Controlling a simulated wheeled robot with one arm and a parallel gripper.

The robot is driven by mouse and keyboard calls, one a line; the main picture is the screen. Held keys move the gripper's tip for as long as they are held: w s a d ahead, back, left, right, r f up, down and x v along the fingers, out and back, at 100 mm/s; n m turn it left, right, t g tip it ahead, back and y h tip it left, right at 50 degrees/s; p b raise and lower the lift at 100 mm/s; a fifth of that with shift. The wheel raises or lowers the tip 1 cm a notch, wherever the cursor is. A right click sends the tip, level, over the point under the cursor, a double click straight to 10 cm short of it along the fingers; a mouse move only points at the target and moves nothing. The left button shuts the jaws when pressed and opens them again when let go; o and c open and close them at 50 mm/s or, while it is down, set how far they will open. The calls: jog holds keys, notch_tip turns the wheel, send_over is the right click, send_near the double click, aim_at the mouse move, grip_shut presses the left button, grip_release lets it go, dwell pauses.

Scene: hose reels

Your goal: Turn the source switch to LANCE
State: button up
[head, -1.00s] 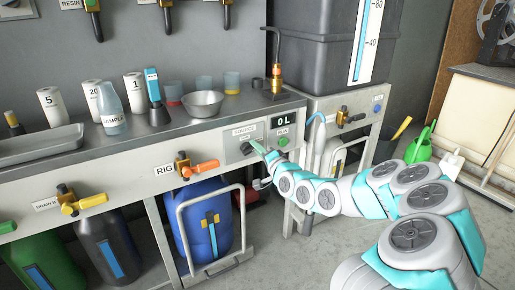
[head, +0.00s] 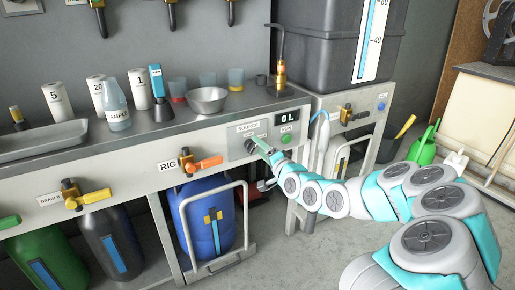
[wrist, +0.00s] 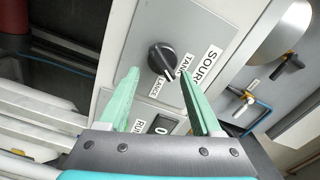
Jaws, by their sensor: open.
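The source switch is a black round knob with a raised grip bar; it shows in the wrist view (wrist: 162,57) and on the grey panel in the head view (head: 250,147). The SOURCE label (wrist: 208,62) is beside it, with TANK and LANCE marks around the knob. The bar lies slantwise; I cannot tell for certain which mark it points at. My gripper (wrist: 159,72) is open, its two green fingers on either side of the knob's lower part in the picture. I cannot tell whether they touch it. In the head view my gripper (head: 262,147) is at the panel, right of the knob.
A 0 L display (head: 287,118) and a green RUN button (head: 286,140) are close to the right of the switch. The RIG valve (head: 201,163) with its orange handle is to the left. A metal bowl (head: 207,100) stands on the counter above.

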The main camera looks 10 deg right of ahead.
jog(key=v, duration=0.6)
jog(key=shift+b, duration=0.4)
jog(key=shift+s+a, duration=0.1)
jog(key=shift+a, duration=0.1)
